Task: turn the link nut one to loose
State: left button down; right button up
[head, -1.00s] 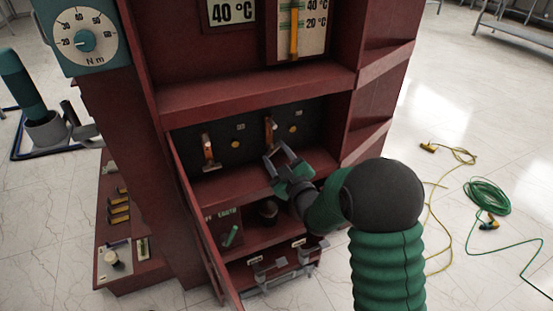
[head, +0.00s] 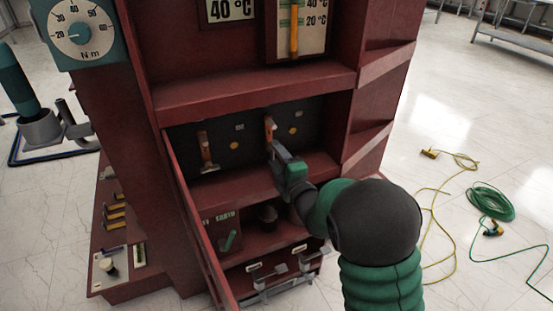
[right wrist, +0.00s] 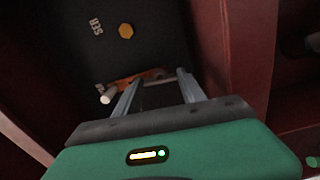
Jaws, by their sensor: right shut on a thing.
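Two copper links hang on the dark back panel (head: 252,148) of the red cabinet's middle bay. The left link (head: 206,148) has a grey fitting at its lower end. My right gripper (head: 276,147) is at the lower part of the right link (head: 268,125) and covers its lower end. In the right wrist view the link (right wrist: 122,84) runs sideways just beyond the fingers, with a pale peg (right wrist: 105,96) at its left end. The gripper is shut on what appears to be the link nut, mostly hidden in the head view. My left gripper is out of view.
A yellow hex piece (head: 292,130) sits beside the right link. A shelf edge (head: 255,90) overhangs the bay. The cabinet's right side wall (head: 345,110) is close. A torque dial (head: 80,33) is at upper left. Cables (head: 490,203) lie on the floor at right.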

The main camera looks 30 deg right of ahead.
jog(key=shift+a+f+n, duration=0.2)
jog(key=shift+f+n, duration=0.2)
jog(key=shift+n, duration=0.2)
jog(key=o, duration=1.2)
jog(key=shift+c, duration=0.2)
jog(key=shift+o, duration=1)
jog(key=shift+r, duration=0.2)
jog(key=shift+d, duration=0.1)
